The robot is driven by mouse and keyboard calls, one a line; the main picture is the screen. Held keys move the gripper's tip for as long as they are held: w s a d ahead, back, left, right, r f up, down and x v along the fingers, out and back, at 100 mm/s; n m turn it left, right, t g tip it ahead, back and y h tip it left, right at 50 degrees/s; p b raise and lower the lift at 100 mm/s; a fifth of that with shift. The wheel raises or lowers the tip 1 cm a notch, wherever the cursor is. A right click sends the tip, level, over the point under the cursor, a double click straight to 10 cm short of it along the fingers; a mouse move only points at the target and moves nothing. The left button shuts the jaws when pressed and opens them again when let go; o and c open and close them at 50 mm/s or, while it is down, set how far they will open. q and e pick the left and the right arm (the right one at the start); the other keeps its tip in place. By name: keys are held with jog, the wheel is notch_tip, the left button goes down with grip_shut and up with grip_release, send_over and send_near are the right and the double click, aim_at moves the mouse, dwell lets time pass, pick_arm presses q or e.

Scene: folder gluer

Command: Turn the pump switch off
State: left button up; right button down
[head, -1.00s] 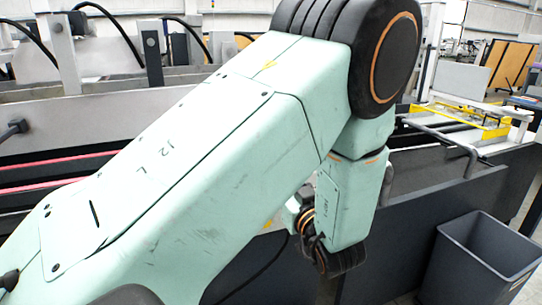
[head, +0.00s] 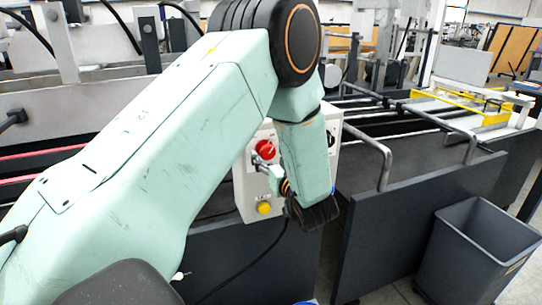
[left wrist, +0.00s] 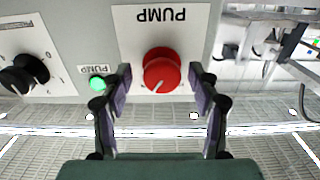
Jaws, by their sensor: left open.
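The pump switch is a red rotary knob (left wrist: 161,70) on a white plate marked PUMP, upside down in the left wrist view. Its white pointer mark points down and slightly left there. The knob also shows in the head view (head: 265,149), on the grey control box (head: 245,190). A lit green pump lamp (left wrist: 97,83) is beside the plate. My left gripper (left wrist: 161,80) is open, with one finger on each side of the knob and gaps between. It also shows in the head view (head: 262,164), close to the knob. My right gripper is out of view.
A yellow button (head: 264,208) is low on the box. Machine rails (head: 385,165) and dark side panels stand to the right. A grey bin (head: 480,250) is on the floor at the right.

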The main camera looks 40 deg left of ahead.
pick_arm(q)
jog(key=shift+s+a, duration=0.15)
jog(key=shift+a, duration=0.05)
jog(key=shift+c, duration=1.3)
jog(key=shift+d, duration=0.25)
jog(key=c, duration=0.4)
jog(key=shift+a, duration=0.1)
jog(key=c, duration=0.5)
